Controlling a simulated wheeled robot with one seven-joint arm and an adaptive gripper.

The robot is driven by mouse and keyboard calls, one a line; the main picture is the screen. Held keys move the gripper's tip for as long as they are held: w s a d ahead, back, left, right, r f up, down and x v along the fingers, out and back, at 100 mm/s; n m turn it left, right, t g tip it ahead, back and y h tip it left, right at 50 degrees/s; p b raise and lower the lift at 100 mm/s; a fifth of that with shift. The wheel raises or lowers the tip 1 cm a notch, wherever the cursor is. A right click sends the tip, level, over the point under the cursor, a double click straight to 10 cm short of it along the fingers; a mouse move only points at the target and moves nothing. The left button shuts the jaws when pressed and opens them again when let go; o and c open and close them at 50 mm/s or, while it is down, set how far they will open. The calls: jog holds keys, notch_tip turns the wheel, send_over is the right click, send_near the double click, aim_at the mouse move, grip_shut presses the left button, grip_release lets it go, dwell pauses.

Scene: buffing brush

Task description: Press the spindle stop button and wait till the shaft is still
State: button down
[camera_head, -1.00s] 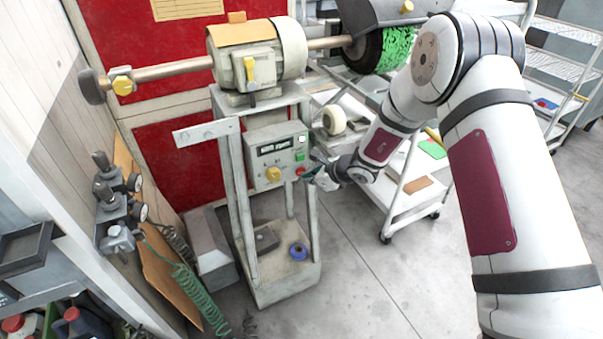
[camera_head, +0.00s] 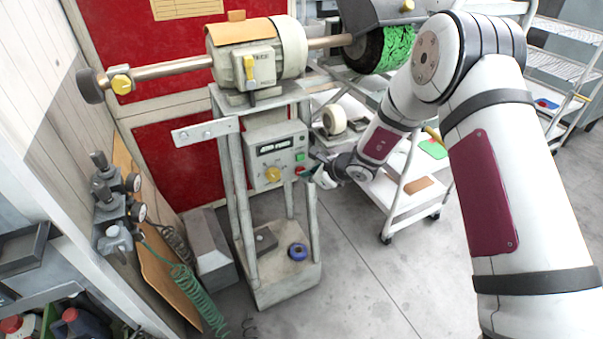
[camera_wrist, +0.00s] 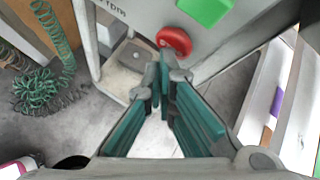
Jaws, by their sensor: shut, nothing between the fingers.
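In the wrist view the red button (camera_wrist: 174,40) is just beyond my fingertips, below the green button (camera_wrist: 205,11). My gripper (camera_wrist: 164,68) is shut and empty, its tips close to the red button; I cannot tell if they touch. It also shows in the head view (camera_head: 313,173). The shaft (camera_head: 330,42) runs from the motor to a green brush (camera_head: 397,48); whether it turns is unclear.
A white cart (camera_head: 402,200) stands right of the stand, close to my arm. Air regulators (camera_head: 117,205) and a coiled green hose (camera_head: 192,290) are at the left. Floor at the front is open.

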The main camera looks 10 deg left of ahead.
jog(key=shift+s+d+p, duration=0.45)
jog(key=shift+s+p, duration=0.2)
jog(key=shift+s, duration=0.05)
jog(key=shift+s+d+p, duration=0.7)
jog(key=shift+s+p, duration=0.3)
jog(key=shift+s, duration=0.05)
jog(key=shift+s+d+p, duration=0.7)
jog(key=shift+s+p, duration=0.25)
jog(key=shift+s, duration=0.1)
